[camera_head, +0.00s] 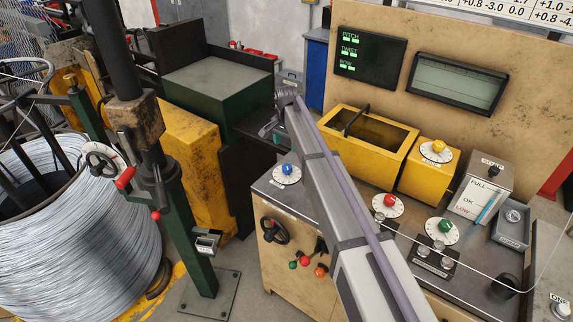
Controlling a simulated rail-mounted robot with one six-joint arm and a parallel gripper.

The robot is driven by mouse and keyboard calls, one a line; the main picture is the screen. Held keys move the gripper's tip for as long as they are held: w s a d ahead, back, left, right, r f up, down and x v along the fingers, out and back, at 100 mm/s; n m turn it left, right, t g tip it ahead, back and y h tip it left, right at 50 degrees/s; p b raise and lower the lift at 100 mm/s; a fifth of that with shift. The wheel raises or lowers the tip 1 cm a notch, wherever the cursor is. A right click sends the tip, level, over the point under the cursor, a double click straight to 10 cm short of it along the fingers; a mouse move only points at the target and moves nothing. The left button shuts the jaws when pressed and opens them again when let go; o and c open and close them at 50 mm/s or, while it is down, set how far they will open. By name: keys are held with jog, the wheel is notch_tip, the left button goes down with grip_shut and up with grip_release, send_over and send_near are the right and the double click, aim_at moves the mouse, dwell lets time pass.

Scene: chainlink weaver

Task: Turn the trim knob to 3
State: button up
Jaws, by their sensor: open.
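Several coloured knobs on white dials stand on the console: a blue knob (287,170), a red knob (390,200), a green knob (445,226) and a yellow knob (438,147) on top of a yellow box. Their labels and numbers are too small to read, so I cannot tell which is the trim knob or where it points. My gripper (270,130) is small and dark at the far end of my arm, above and left of the blue knob, apart from every dial. It is open and seems empty. My arm hides part of the console between the blue and red knobs.
A yellow open bin (368,142) stands behind the dials. A lidded box with a level scale (482,188) and a grey tray (511,226) stand at the right. A black handwheel (275,230) is on the console front. A large wire coil (75,225) and green post (190,230) stand left.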

aim_at(287, 167)
notch_tip(287, 167, down, 11)
jog(key=b, duration=1.1)
jog(key=shift+s, duration=0.1)
jog(key=shift+d+r, duration=0.1)
jog(key=shift+r, duration=0.05)
jog(key=shift+c, duration=0.5)
jog(key=c, duration=0.8)
jog(key=shift+c, duration=0.2)
